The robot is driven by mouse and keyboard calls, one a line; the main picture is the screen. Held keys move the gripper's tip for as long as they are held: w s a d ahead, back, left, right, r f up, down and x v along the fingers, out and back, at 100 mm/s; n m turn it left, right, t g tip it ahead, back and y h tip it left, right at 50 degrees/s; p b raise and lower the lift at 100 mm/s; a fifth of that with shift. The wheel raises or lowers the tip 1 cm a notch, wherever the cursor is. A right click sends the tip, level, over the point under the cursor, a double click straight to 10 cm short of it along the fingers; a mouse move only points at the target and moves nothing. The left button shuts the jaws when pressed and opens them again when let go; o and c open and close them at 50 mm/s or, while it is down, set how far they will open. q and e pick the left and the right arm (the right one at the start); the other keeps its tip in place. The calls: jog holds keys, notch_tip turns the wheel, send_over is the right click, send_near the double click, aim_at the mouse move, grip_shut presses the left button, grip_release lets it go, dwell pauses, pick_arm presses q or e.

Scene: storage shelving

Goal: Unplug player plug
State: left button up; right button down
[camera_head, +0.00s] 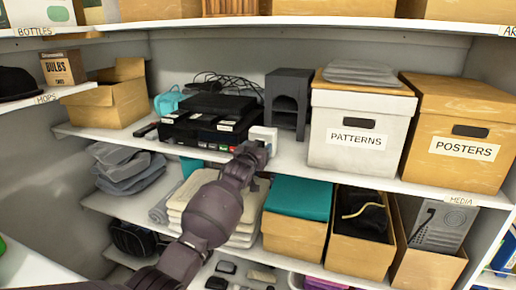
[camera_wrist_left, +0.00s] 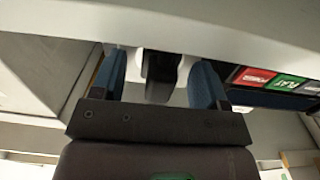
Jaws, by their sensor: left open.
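The black player (camera_head: 200,130) stands on the middle shelf, with red and green buttons on its front. These buttons (camera_wrist_left: 270,80) also show at the right of the left wrist view. A white block (camera_head: 264,134), perhaps the socket, stands just right of the player. My left gripper (camera_head: 252,152) is in front of this block and hides part of it. In the left wrist view my gripper (camera_wrist_left: 158,60) is open, with its two blue fingers either side of a dark plug (camera_wrist_left: 160,70). The plug is in front of the white block (camera_wrist_left: 182,66); whether the fingers touch it cannot be told.
A dark grey shelf unit (camera_head: 288,98) stands close right of the white block, then the PATTERNS box (camera_head: 342,150) and POSTERS box (camera_head: 464,128). Loose black cables (camera_head: 222,82) lie behind the player. An open cardboard box (camera_head: 108,103) is at left.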

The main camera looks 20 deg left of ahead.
jog(key=shift+w+a+r, duration=0.15)
jog(key=shift+w+r, duration=0.35)
jog(key=shift+w, duration=0.05)
jog(key=shift+s, duration=0.15)
